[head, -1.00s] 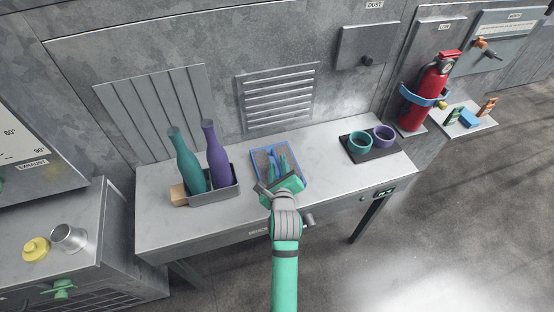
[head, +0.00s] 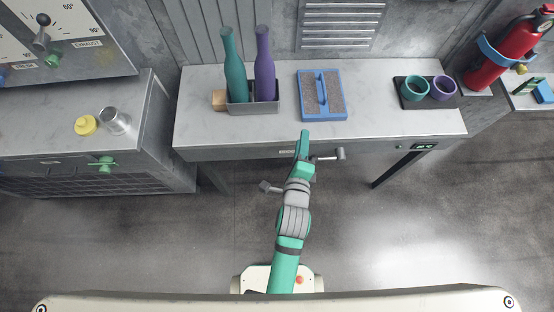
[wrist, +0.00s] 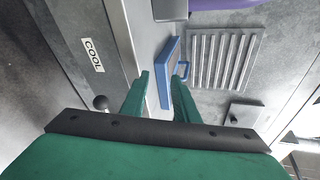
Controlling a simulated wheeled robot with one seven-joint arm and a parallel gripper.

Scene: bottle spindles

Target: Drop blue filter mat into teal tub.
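The blue filter mat (head: 322,90) lies on the bench, a blue frame with two grey panels and a raised blue bar down its middle. Part of it shows in the wrist view (wrist: 165,72), beyond my fingertips. The teal tub (head: 413,90) stands on a dark tray to the right, beside a purple tub. My gripper (head: 305,145) is at the bench's front edge, just below the mat in the head view and apart from it. In the wrist view my gripper (wrist: 160,88) has its two green fingers spread with nothing between them.
A grey holder (head: 252,107) with a teal bottle (head: 234,68) and a purple bottle (head: 265,65) stands left of the mat. The purple tub (head: 443,88) is right of the teal one. A lever (head: 338,154) juts from the bench front. Bench between mat and tubs is clear.

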